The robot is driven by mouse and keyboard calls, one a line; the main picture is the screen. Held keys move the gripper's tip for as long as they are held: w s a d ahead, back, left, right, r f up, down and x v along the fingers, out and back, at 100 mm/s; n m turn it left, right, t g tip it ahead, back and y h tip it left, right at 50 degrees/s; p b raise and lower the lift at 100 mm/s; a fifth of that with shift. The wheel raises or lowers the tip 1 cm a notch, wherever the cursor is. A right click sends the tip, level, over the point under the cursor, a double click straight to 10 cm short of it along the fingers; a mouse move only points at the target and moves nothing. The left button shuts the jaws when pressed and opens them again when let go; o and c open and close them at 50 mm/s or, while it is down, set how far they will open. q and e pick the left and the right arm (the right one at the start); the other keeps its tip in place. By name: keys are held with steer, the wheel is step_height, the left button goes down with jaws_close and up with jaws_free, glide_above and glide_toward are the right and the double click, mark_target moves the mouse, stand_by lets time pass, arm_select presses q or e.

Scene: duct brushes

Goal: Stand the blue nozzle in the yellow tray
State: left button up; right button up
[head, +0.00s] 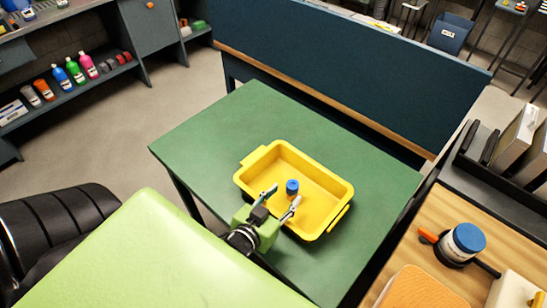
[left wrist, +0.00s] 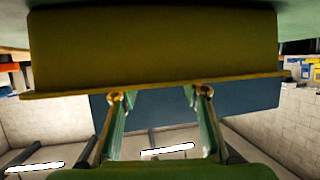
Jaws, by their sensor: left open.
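The yellow tray (head: 335,183) lies on a green table in the head view. The blue nozzle (head: 292,187) stands upright inside it, towards the left half of the tray floor. My left gripper (head: 284,196) reaches over the tray's near wall. It is open, its two fingers spread just on the near side of the nozzle, and it holds nothing. In the left wrist view the open fingers (left wrist: 160,96) show against the dark yellow tray wall (left wrist: 150,52); the nozzle is not visible there. My right gripper is not in view.
The green table (head: 215,135) is clear around the tray. A dark blue partition (head: 340,65) stands behind it. A wooden worktop (head: 455,205) at the right holds a white container with a blue lid (head: 467,240).

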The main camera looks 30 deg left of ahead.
arm_select(q)
steer(key=v, duration=0.6)
steer(key=shift+b, duration=0.3)
steer(key=shift+s, duration=0.1)
